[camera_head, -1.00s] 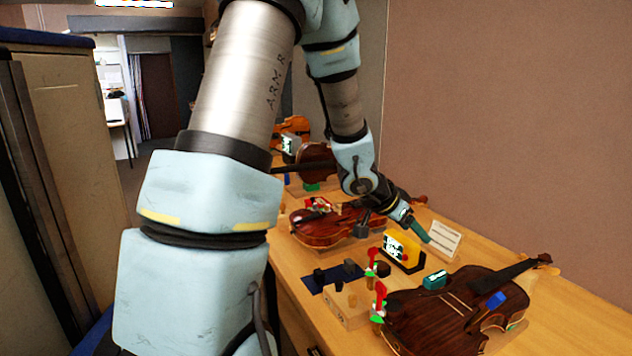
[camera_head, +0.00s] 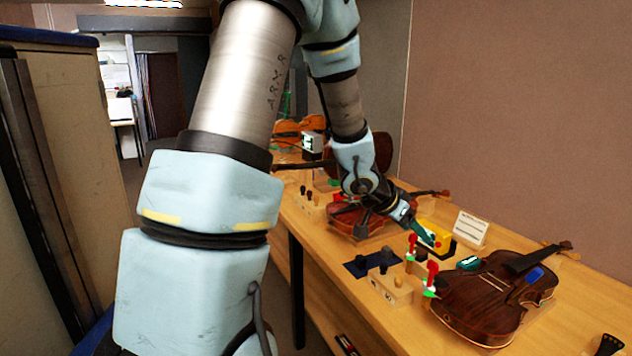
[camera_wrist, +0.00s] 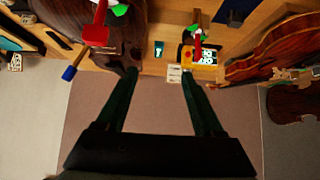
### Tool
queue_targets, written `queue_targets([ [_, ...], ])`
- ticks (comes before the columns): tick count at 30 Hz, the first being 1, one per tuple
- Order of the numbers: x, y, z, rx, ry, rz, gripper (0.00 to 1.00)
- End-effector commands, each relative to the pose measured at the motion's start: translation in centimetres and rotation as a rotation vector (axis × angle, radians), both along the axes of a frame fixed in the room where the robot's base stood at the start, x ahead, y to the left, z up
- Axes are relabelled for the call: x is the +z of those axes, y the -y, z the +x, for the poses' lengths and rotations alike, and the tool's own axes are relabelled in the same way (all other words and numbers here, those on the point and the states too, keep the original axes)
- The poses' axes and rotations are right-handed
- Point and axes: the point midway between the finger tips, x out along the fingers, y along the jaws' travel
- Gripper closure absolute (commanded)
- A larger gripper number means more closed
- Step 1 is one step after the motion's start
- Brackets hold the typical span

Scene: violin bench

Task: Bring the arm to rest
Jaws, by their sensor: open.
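My gripper (camera_wrist: 158,75) is open and empty in the wrist view, with its two dark green fingers spread apart. In the head view my gripper (camera_head: 432,238) is at the end of my bent arm, above the bench and in front of the yellow device (camera_head: 440,238). My arm crosses the left and middle of the head view. I cannot tell from these frames how far the fingers are above the bench.
A dark violin (camera_head: 495,300) lies on the wooden bench (camera_head: 530,340) at right. Another violin (camera_head: 345,218) lies behind my gripper. Red clamps (camera_head: 432,272), a peg block (camera_head: 392,288) and a white card (camera_head: 471,228) stand nearby. Free floor shows left of the bench.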

Motion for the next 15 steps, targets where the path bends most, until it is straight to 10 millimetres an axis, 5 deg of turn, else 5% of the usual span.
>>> queue_targets([
  [8, -0.8, -2.9, 1.2, 0.100, 0.008, 0.047, 0.31],
  [15, -2.0, -7.8, 2.2, 0.252, 0.000, 0.122, 0.31],
])
